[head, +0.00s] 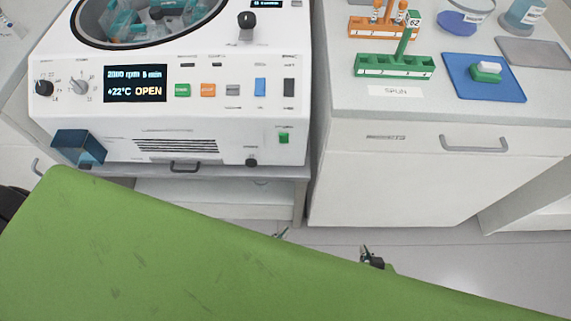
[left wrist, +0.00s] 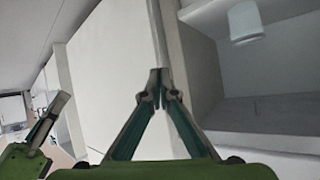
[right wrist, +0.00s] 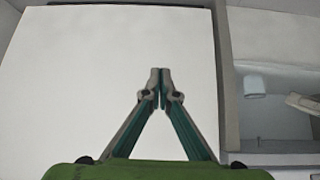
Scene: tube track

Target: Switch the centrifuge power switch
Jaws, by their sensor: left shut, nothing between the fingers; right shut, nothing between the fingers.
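The white centrifuge (head: 220,55) stands on a bench at the left of the head view. Its display (head: 135,83) reads "2000 rpm 5 min", "+22°C" and "OPEN". A small green rocker switch (head: 284,137) sits at the lower right of its front; its label is too small to read, and I cannot tell its position. My left gripper (head: 281,233) shows only as a tip past my green arm link, below and apart from the centrifuge. It is shut and empty in the left wrist view (left wrist: 159,76). My right gripper (head: 370,257) is low, further right, also shut and empty (right wrist: 160,75).
A black knob (head: 251,162) and a front handle (head: 185,167) lie near the switch. A blue box (head: 78,147) is at the lower left corner. The right counter holds a green rack (head: 395,66), an orange rack (head: 380,27) and a blue tray (head: 508,86). Floor space is open below.

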